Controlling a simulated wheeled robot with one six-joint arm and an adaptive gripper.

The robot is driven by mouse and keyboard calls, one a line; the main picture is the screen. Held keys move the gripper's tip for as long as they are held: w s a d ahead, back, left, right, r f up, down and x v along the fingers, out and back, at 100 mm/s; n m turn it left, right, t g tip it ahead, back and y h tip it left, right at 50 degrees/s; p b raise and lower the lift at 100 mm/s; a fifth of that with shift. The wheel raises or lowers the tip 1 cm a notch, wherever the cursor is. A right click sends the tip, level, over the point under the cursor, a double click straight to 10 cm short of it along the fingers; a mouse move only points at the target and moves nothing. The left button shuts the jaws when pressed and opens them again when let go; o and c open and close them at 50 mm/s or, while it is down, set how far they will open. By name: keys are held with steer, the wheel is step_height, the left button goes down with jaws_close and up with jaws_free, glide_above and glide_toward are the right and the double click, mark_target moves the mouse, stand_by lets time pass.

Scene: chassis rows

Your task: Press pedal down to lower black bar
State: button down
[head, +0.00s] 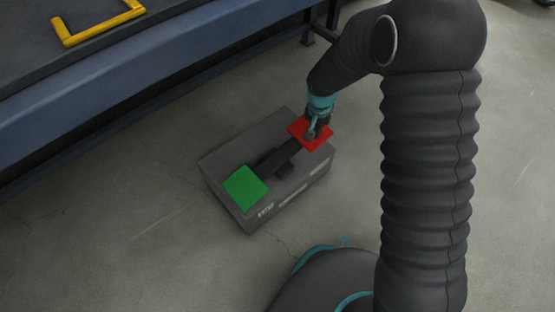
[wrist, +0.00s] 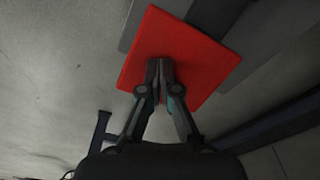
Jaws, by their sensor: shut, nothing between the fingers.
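A grey pedal box (head: 232,209) stands on the floor. A black rocker bar (head: 266,165) runs across its top, with a green pad (head: 245,187) at the near left end and a red pad (head: 322,143) at the far right end. My gripper (head: 312,134) is shut and empty, pointing down at the red pad. In the wrist view its fingertips (wrist: 160,62) lie over the middle of the red pad (wrist: 190,52). I cannot tell whether they touch it. The gripper hides part of the red pad.
A dark bench with a blue edge (head: 150,95) runs along the upper left, with a yellow handle (head: 95,27) on its top. A dark bench leg (head: 308,28) stands behind the box. Concrete floor (head: 120,215) is clear to the left of the box.

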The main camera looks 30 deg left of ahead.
steer(key=shift+f+b, duration=0.35)
steer(key=shift+f, duration=1)
steer(key=shift+s+d+r+p, duration=0.1)
steer(key=shift+d+r+p, duration=0.2)
steer(key=shift+r+p, duration=0.6)
steer(key=shift+s+d+r+p, duration=0.15)
steer(key=shift+d+r+p, duration=0.25)
steer(key=shift+r, duration=0.95)
steer(key=shift+s+d+r+p, duration=0.1)
steer(key=shift+d+r+p, duration=0.15)
steer(key=shift+r+p, duration=0.65)
steer(key=shift+s+d+r+p, duration=0.1)
steer(key=shift+d+r+p, duration=0.15)
steer(key=shift+r, duration=0.5)
steer(key=shift+s+d+r+p, duration=0.1)
steer(key=shift+d+r+p, duration=0.15)
steer(key=shift+r, duration=0.5)
